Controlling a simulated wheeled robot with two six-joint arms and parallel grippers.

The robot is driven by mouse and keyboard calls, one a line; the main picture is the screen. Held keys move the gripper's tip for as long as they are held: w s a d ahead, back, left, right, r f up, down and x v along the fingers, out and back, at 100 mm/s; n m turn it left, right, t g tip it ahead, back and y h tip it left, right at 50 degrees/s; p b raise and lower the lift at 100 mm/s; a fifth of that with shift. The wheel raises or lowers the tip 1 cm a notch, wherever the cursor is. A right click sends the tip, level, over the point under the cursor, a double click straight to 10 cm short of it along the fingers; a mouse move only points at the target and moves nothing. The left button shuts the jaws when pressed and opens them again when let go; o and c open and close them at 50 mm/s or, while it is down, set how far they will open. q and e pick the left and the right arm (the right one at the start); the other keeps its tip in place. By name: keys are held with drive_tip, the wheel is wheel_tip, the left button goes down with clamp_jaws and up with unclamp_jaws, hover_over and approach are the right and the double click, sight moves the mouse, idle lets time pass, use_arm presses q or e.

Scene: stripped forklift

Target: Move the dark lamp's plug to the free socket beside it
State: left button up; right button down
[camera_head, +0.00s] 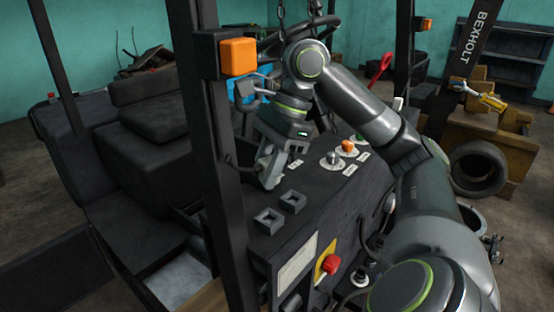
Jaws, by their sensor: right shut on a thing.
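My right gripper (270,182) is shut at the far left part of the dark console top, pointing down. A dark cable (235,163) runs from beside the post to its fingertips. The plug between the fingers is mostly hidden, and I cannot tell whether it is in a socket or just above. Two grey square sockets, a nearer one (268,220) and a farther one (293,201), sit just in front of the gripper and look empty. An orange lamp (239,56) is on the post; I cannot tell whether it is lit. My left gripper is out of view.
A dark post (213,150) stands close left of the gripper. Knobs (333,158) and an orange button (348,146) stand on the console to the right. A red emergency button (331,264) is on the near face. A black seat (150,125) is at left.

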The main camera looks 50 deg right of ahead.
sight(271, 192)
drive_tip(key=shift+s+a, duration=0.15)
drive_tip(key=shift+a, duration=0.3)
drive_tip(key=shift+d+f, duration=0.15)
drive_tip(key=shift+f, duration=0.4)
drive_tip(key=shift+d+f, duration=0.15)
drive_tip(key=shift+f, duration=1.6)
drive_tip(key=shift+a+f, duration=0.1)
drive_tip(key=shift+f, duration=0.35)
drive_tip(key=shift+f, duration=0.3)
drive_tip(key=shift+f, duration=0.85)
drive_tip(key=c, duration=1)
unclamp_jaws()
